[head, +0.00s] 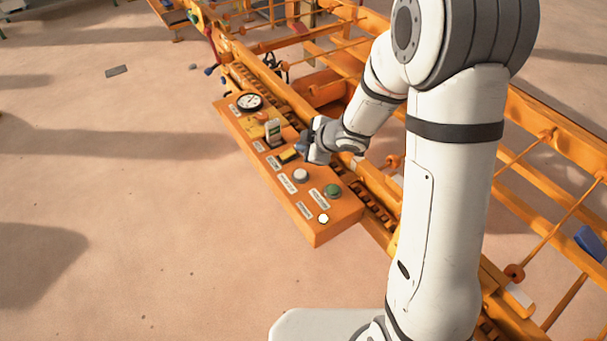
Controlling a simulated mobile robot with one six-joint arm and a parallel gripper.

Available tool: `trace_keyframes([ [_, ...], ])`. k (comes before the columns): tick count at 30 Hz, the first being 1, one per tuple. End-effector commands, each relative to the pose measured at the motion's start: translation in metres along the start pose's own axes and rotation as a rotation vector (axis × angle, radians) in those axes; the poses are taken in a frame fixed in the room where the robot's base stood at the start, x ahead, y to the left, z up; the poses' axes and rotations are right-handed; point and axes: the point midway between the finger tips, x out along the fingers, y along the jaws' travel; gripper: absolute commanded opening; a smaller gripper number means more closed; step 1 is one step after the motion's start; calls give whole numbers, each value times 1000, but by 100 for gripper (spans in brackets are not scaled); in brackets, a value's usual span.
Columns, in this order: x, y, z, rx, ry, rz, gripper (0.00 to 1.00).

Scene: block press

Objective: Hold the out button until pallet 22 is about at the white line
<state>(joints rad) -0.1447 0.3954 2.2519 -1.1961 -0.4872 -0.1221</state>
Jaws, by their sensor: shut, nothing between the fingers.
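The orange control panel (325,232) sits at the centre, beside the conveyor. It carries a yellow button (288,156), a grey button (300,176), a green button (332,191) and a small white lamp or button (323,218). The labels beside them are too small to read, so I cannot tell which is the out button. My gripper (303,146) is shut and empty, low over the panel close to the yellow button. I cannot tell whether it touches it. I cannot make out pallet 22 or the white line; my arm hides part of the conveyor.
The orange conveyor frame (545,140) runs diagonally behind my arm. A blue part (591,242) is at the right edge. The floor left of the panel is mostly clear.

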Motion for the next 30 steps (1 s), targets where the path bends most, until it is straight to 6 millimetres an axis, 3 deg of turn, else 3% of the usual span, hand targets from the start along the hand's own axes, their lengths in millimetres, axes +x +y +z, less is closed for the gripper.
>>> trace_keyframes([
  [16,51,-37,38,1,-1,0,0],
  [30,55,-40,41,1,-1,1,0],
])
